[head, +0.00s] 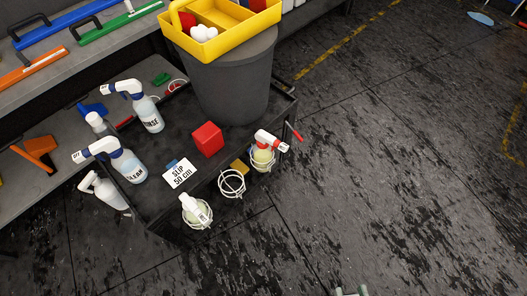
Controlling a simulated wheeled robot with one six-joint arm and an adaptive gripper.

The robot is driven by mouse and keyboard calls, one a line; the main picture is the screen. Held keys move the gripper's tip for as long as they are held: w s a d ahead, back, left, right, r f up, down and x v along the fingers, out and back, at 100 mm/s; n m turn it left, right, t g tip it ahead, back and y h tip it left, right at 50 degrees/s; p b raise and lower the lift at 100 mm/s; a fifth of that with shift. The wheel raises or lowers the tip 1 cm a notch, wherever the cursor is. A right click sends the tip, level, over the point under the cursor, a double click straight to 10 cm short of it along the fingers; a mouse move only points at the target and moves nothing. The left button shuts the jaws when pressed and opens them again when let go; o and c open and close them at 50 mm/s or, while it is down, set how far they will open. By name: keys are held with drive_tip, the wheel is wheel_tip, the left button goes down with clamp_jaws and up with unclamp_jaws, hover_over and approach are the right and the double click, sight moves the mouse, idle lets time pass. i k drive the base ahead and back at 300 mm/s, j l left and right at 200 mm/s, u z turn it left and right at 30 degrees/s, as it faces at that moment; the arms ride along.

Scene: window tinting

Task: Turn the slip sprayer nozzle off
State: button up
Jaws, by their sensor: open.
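A sprayer with a red and white head (267,142) and pale yellow-green liquid stands in a white wire ring on the right front side of the black cart. A second sprayer with a white head (196,210) and similar liquid sits in another ring at the front corner. A card reading "SLIP 50 cm" (180,173) lies on the cart between them and the other bottles. I cannot read a label on either ringed bottle, and their nozzle settings are too small to tell. My gripper (351,291) just shows at the bottom edge, open and empty, well away from the sprayers.
An empty wire ring (232,184) hangs between the ringed sprayers. A RINSE bottle (149,115), a CLEAR bottle (130,167), a red block (207,139) and a grey bin (238,85) with a yellow caddy stand on the cart (152,201). The floor to the right is clear.

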sight(284, 147)
drive_tip(key=l+u, duration=0.35)
drive_tip(key=l, duration=0.2)
drive_tip(key=l+u, duration=0.35)
drive_tip(key=l, duration=0.25)
drive_tip(key=l+u, duration=0.1)
drive_tip(key=l, duration=0.8)
drive_tip(key=k+l, duration=0.1)
drive_tip(key=l, duration=0.85)
drive_tip(key=i+u, duration=0.05)
